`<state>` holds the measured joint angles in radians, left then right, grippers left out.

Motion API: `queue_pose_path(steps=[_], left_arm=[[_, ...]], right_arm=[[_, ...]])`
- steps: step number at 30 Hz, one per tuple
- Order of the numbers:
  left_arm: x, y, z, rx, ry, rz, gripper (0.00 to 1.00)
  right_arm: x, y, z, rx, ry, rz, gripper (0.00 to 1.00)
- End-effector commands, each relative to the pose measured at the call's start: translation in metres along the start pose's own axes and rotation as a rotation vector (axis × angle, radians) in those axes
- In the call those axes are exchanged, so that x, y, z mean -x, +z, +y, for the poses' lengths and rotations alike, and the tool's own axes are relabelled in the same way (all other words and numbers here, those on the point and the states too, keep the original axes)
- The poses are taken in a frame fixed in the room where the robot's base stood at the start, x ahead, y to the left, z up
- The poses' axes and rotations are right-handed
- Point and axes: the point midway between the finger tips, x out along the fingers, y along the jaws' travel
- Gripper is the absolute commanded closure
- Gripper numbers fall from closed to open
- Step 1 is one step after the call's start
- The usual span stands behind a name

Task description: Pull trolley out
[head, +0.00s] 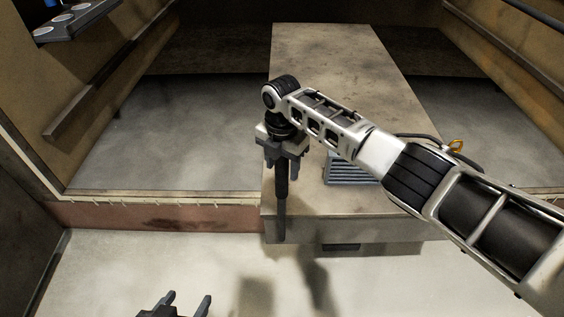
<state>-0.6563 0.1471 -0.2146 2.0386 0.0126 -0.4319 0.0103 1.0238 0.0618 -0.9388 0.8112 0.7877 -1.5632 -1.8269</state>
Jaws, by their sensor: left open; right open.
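The trolley (320,70) appears to be the long, flat, grey-brown body running from the front edge back into the oven chamber. A dark upright bar (282,215) stands at its front left edge. My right gripper (281,172) points down at the top of this bar, with its open fingers on either side of it. I cannot tell whether they touch it. My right arm crosses over the trolley and hides part of its top. My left gripper (187,301) is open and empty at the bottom edge, in front of the oven and apart from the trolley.
A reddish sill (150,216) runs along the oven's front. Side walls with rails (110,84) flank the chamber. A panel with round knobs (75,22) is at the upper left. A slatted grey-blue piece (345,172) lies under my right arm. The pale floor in front is clear.

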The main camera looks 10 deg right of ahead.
Motion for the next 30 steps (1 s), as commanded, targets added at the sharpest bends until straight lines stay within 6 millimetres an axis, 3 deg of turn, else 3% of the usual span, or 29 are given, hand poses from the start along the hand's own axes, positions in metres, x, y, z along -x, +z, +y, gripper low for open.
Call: queue_pose_path(steps=[5,8,21,30], left_arm=[[0.0,0.0,0.0,0.001,0.0,-0.001,0.41],[0.001,0.0,0.0,0.001,0.0,-0.002,0.41],[0.001,0.008,0.002,0.004,0.002,-0.013,0.41],[0.0,0.007,0.002,0.005,0.003,-0.011,0.41]], right_arm=[[0.01,0.001,0.001,0.0,0.003,-0.002,0.48],[0.027,0.001,0.001,0.001,0.006,-0.003,0.48],[0.128,0.001,0.001,0.0,0.003,-0.002,0.48],[0.158,0.0,0.0,0.0,0.001,0.0,0.48]])
